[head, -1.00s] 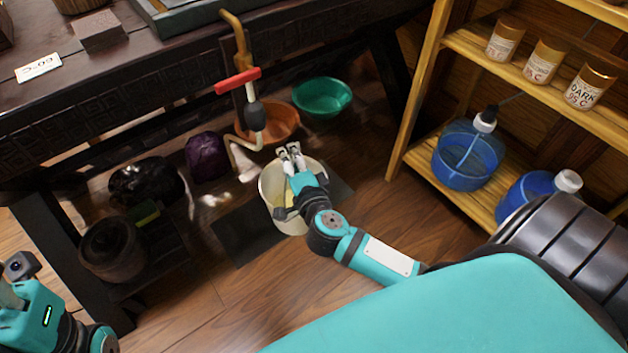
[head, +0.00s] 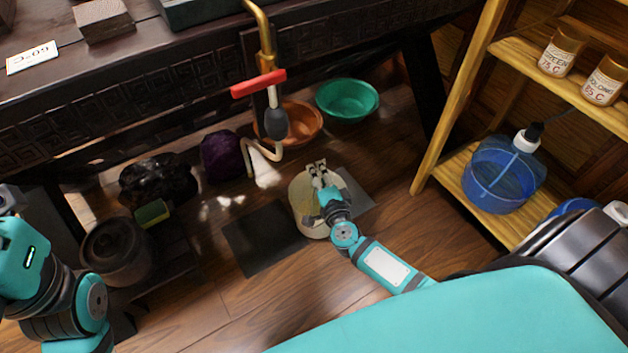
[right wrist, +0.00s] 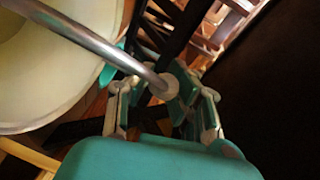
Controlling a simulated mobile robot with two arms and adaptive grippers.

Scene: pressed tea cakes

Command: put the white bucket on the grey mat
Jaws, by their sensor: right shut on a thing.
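The white bucket (head: 298,203) is in the middle of the head view, in front of the grey mat (head: 262,242), which shows on both sides of it. I cannot tell whether it touches the mat. My right gripper (head: 316,166) is at the bucket's top. In the right wrist view the gripper (right wrist: 165,88) is shut on the bucket's metal handle (right wrist: 95,45), with the pale bucket (right wrist: 40,80) at the left. My left arm is at the left edge of the head view; its fingers are out of frame.
A green basin (head: 347,99), an orange basin (head: 302,124) and a purple sack (head: 222,156) lie behind the bucket. A tap with a red handle (head: 258,83) hangs above. A wooden shelf (head: 452,110) stands at the right, a dark pot (head: 115,250) at the left.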

